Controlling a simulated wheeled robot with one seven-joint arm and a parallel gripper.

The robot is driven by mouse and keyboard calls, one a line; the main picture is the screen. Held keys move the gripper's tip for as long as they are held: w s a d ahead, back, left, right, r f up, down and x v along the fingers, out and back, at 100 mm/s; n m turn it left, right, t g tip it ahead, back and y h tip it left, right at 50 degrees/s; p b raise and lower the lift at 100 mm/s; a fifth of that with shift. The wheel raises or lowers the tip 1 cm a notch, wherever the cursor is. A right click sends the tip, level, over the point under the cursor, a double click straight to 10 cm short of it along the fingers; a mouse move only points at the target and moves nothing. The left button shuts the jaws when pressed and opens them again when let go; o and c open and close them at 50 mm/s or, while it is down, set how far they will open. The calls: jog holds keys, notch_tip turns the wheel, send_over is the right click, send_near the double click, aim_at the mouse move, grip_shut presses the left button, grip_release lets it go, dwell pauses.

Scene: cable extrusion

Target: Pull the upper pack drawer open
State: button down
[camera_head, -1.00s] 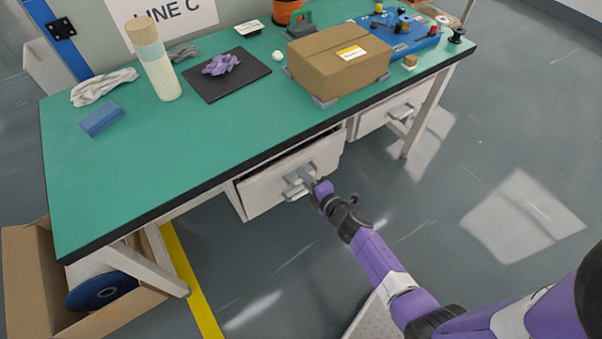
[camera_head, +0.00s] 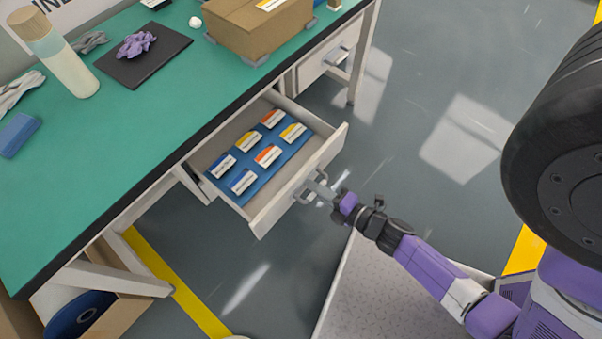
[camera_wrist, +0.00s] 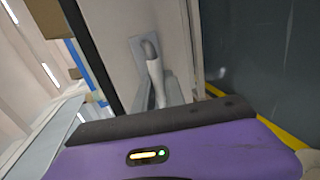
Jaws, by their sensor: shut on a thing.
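The upper pack drawer (camera_head: 299,187) stands well open from under the green-topped table. Inside it, several small packs with blue, yellow and orange ends lie on a blue liner (camera_head: 274,167). Its grey bar handle (camera_head: 311,186) is on the front panel. My gripper (camera_head: 325,191) is at the handle, shut on it, in front of the drawer. In the wrist view, the pale handle (camera_wrist: 155,75) stands just beyond my purple gripper body, against the drawer front; the fingertips are mostly hidden there.
A second drawer (camera_head: 327,62), closed, is to the right under the table (camera_head: 140,130). On top are a cardboard box (camera_head: 255,30), a bottle (camera_head: 55,55) and a dark mat (camera_head: 145,62). Open floor (camera_head: 420,90) lies to the right of the drawer.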

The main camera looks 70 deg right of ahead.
jog(key=shift+s+a, duration=0.2)
jog(key=shift+s, duration=0.45)
jog(key=shift+s+a, duration=0.15)
jog(key=shift+s, duration=0.5)
jog(key=c, duration=1.4)
grip_release()
jog(key=v, duration=0.7)
jog(key=shift+s+b, duration=0.3)
jog(key=shift+s, duration=0.05)
jog(key=shift+a+r, duration=0.1)
